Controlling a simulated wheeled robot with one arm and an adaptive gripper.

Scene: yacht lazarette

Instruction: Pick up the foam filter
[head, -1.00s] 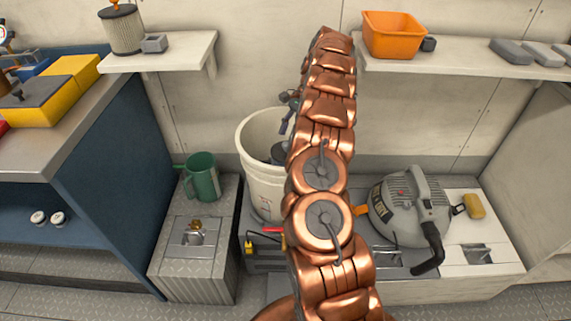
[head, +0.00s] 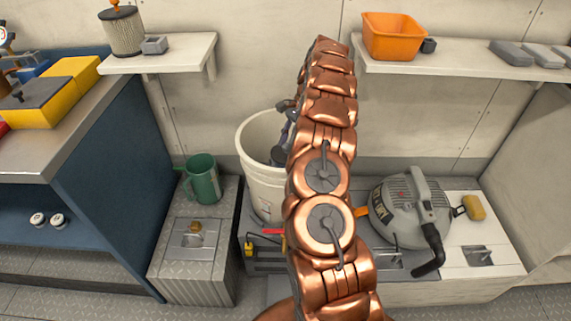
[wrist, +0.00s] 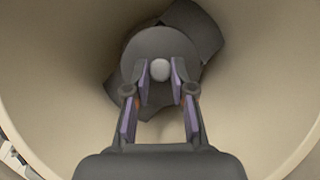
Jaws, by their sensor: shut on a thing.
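The foam filter (wrist: 150,50) appears to be the dark grey round piece with a pale rounded knob (wrist: 160,70) on top, inside the white bucket (head: 261,172). In the wrist view my gripper (wrist: 161,78) reaches down into the bucket, its two fingertips on either side of the knob and closed on it. Another dark grey piece (wrist: 195,32) shows behind the filter, and I cannot tell whether it is separate. In the head view my arm covers the right part of the bucket, and the filter is largely hidden.
The bucket wall surrounds my gripper closely. A grey vacuum-like machine (head: 402,210) stands right of my arm and a green jug (head: 203,181) left of the bucket. Wall shelves hold a pleated filter (head: 122,31) on the left and an orange bin (head: 392,36) on the right.

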